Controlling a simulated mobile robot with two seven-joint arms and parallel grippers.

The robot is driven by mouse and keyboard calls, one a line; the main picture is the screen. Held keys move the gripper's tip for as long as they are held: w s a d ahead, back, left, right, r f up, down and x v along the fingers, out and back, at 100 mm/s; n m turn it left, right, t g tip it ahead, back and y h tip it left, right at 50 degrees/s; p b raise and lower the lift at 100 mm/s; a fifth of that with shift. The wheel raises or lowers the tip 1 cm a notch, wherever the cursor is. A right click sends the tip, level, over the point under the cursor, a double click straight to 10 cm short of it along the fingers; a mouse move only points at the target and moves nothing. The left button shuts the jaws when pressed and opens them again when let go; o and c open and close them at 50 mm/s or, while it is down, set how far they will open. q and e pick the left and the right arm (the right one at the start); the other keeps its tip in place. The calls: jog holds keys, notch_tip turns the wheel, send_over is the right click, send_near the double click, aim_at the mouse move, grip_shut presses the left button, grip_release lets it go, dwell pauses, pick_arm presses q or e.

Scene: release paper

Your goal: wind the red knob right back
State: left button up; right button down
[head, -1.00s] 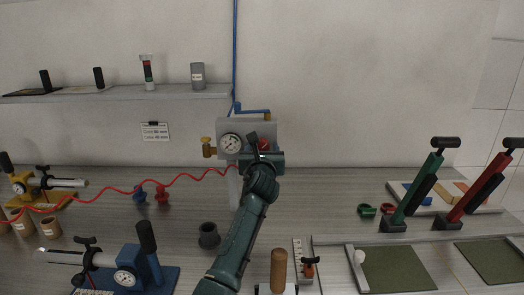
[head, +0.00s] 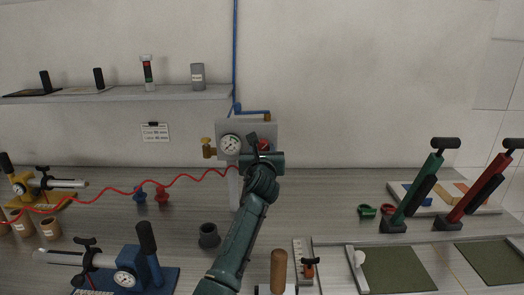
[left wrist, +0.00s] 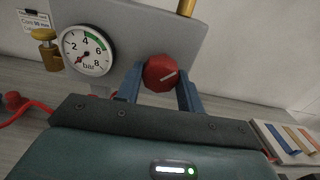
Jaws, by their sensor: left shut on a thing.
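My right gripper is not in view.
A brass valve (head: 208,147) sticks out left of the gauge. A red coiled hose (head: 120,190) runs left from the box. A dark cup (head: 209,236) and a wooden-handled tool (head: 279,270) stand on the bench near my arm.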

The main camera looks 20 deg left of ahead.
pick_arm(q)
jog(key=shift+n, duration=1.2)
jog(key=n, duration=0.3)
jog(key=shift+n, duration=1)
jog(key=o, duration=0.9)
jog(key=shift+o, duration=0.4)
